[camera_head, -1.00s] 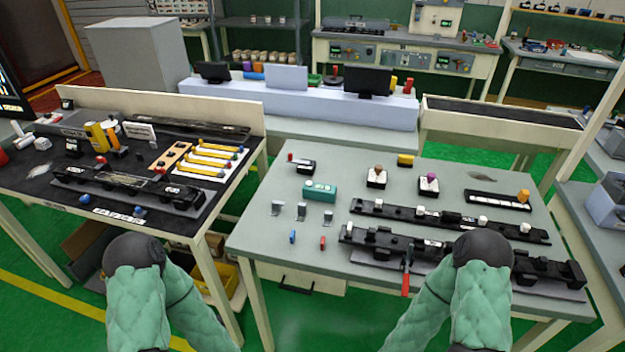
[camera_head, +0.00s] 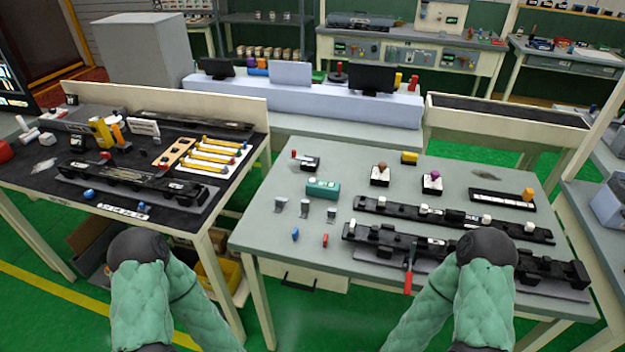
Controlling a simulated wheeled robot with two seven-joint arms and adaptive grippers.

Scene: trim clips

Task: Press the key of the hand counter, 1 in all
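A small teal box (camera_head: 322,189) with pale windows on its face stands at the left middle of the grey table (camera_head: 290,235); it looks most like the hand counter. Its key is too small to make out. Behind it is a small black and white device (camera_head: 306,161) with a red-tipped part. I cannot be sure which of the two is the counter. My two arms, in green sleeves with dark round joints, show at the bottom of the picture, short of the table's middle. Neither gripper shows, and nothing touches the teal box.
Three grey metal clips (camera_head: 305,208) stand in front of the teal box, with a blue piece (camera_head: 295,234) and a red piece (camera_head: 325,240) nearer the front edge. Long black fixtures (camera_head: 450,219) fill the table's right half. A second, dark-topped table (camera_head: 60,185) is at left.

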